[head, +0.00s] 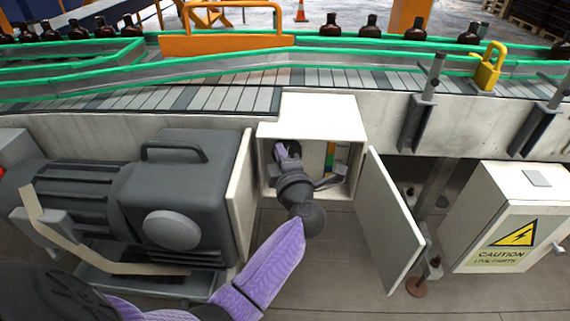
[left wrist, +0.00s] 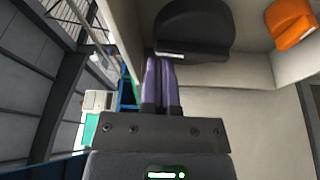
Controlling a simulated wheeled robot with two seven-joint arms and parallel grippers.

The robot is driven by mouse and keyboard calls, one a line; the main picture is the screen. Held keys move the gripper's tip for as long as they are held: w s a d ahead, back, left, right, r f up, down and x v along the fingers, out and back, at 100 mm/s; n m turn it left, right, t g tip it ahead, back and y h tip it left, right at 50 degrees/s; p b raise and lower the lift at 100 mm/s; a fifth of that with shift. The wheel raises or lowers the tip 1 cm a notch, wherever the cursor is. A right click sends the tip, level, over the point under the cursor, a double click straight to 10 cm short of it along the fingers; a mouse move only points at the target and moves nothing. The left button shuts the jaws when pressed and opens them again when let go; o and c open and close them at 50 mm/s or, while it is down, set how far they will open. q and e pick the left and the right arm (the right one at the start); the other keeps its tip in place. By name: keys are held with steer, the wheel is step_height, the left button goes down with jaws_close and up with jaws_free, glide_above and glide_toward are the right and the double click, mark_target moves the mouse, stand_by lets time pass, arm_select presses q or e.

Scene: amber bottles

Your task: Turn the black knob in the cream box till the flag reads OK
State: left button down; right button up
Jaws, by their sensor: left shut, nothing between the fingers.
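The cream box (head: 315,107) stands open below the conveyor in the head view, with its door (head: 390,225) swung out to the right. My left gripper (head: 287,152) reaches into the box and hides much of its inside, so I cannot make out the knob there. In the left wrist view the black knob (left wrist: 194,30) is at the top, with a pale mark on its lower edge. My left fingers (left wrist: 162,62) are shut, empty, with tips at the knob's lower left edge; I cannot tell if they touch. No readable flag shows. My right gripper is not in view.
An orange part (left wrist: 291,20) sits right of the knob. A coloured strip (head: 330,160) shows inside the box. A grey motor (head: 170,200) stands left and a caution box (head: 510,215) right. A yellow padlock (head: 487,72) is on the conveyor rail.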

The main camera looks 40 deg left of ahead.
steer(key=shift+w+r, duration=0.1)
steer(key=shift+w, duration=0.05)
arm_select(q)
steer(key=shift+d+m, duration=0.1)
steer(key=shift+m, duration=0.3)
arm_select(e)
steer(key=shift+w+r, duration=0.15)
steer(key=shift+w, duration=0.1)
arm_select(q)
steer(key=shift+p, duration=0.3)
